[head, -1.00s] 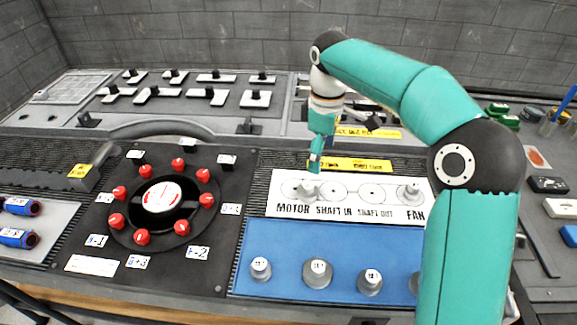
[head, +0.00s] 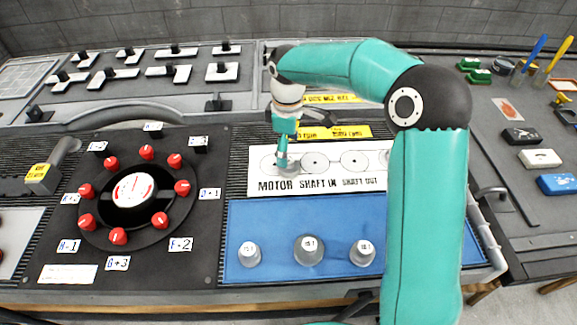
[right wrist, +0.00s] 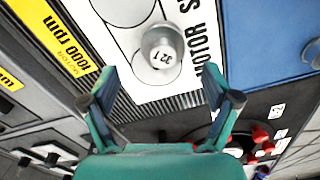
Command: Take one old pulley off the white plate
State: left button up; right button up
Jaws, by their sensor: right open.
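The white plate (head: 330,180) lies at mid-console, printed MOTOR, SHAFT IN and SHAFT OUT, with circles. A grey pulley (head: 289,171) stands on its MOTOR circle. In the right wrist view this pulley (right wrist: 162,46) shows a white numbered top and stands on the white plate (right wrist: 128,45). My right gripper (head: 283,158) points down just over the MOTOR pulley. In the right wrist view my right gripper (right wrist: 170,88) is open and empty, the pulley beyond its spread fingers. My right arm hides the plate's right end. My left gripper is not in view.
A blue mat (head: 275,215) in front of the plate holds several grey pulleys, one of them in the middle (head: 309,250). A black dial with red knobs (head: 135,195) is at left. A yellow label (head: 340,133) lies behind the plate.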

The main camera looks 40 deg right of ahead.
aim_at(289, 159)
jog(key=shift+s+f, duration=0.15)
jog(key=shift+f, duration=1.25)
jog(key=shift+s+f, duration=0.1)
jog(key=shift+f, duration=1.25)
jog(key=c, duration=1.3)
jog(key=shift+c, duration=0.2)
jog(key=shift+r, duration=0.2)
